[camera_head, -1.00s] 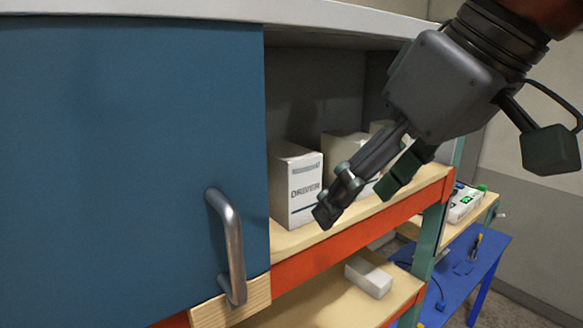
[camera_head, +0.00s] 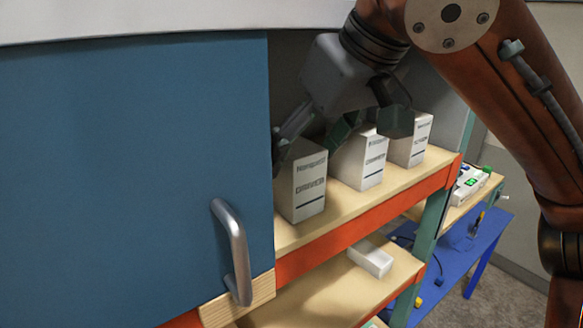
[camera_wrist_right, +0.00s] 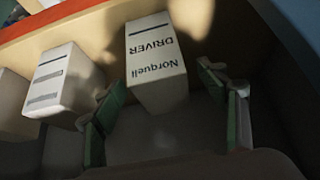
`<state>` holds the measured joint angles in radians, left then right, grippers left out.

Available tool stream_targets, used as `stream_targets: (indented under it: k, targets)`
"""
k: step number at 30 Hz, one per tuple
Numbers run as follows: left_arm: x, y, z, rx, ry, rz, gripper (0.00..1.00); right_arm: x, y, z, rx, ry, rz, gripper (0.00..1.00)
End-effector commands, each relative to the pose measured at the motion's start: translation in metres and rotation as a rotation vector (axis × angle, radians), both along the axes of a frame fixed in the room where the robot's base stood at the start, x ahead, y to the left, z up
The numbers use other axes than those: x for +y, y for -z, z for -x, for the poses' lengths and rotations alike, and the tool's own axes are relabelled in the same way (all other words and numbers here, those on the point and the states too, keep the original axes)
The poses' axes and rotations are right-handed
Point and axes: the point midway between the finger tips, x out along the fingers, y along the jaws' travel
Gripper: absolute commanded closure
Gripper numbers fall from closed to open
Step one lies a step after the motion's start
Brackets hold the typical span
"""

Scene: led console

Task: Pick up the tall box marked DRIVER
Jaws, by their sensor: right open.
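The tall white box marked DRIVER (camera_head: 306,186) stands upright on the upper wooden shelf, just right of the blue door. In the right wrist view its label, reading Norquell DRIVER, appears upside down on the box (camera_wrist_right: 156,55). My right gripper (camera_head: 312,138) is open above and behind the box top, reaching into the cabinet. In the wrist view its two green-padded fingers (camera_wrist_right: 165,108) are spread, with the box's near end between or just ahead of them. Whether either finger touches the box cannot be told. My left gripper is not in view.
Two similar white boxes stand to the right, a middle one (camera_head: 362,160) close by and another (camera_head: 410,140) farther along. The blue door (camera_head: 130,180) with its metal handle (camera_head: 233,250) covers the left side. A small white box (camera_head: 370,259) lies on the lower shelf.

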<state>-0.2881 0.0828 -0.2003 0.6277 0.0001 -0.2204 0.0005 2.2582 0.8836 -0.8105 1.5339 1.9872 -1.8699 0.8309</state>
Motion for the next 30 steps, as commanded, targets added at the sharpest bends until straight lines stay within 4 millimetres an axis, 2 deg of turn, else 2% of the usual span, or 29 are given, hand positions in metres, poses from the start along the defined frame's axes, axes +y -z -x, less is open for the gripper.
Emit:
stream_targets:
  k: [2,6,11,20,30]
  targets:
    - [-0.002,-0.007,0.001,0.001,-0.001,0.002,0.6,0.005,0.002,-0.009,0.003,0.001,0.003,0.33]
    - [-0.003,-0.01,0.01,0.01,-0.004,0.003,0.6,0.012,0.024,-0.018,0.004,-0.001,0.003,0.33]
    - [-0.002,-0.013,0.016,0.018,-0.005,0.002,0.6,0.018,0.039,-0.026,0.002,-0.001,0.0,0.33]
    - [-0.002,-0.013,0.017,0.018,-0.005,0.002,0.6,0.02,0.042,-0.028,0.002,0.0,-0.001,0.34]
    - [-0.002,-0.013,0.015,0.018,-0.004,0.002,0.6,0.02,0.042,-0.028,0.001,-0.001,0.0,0.57]
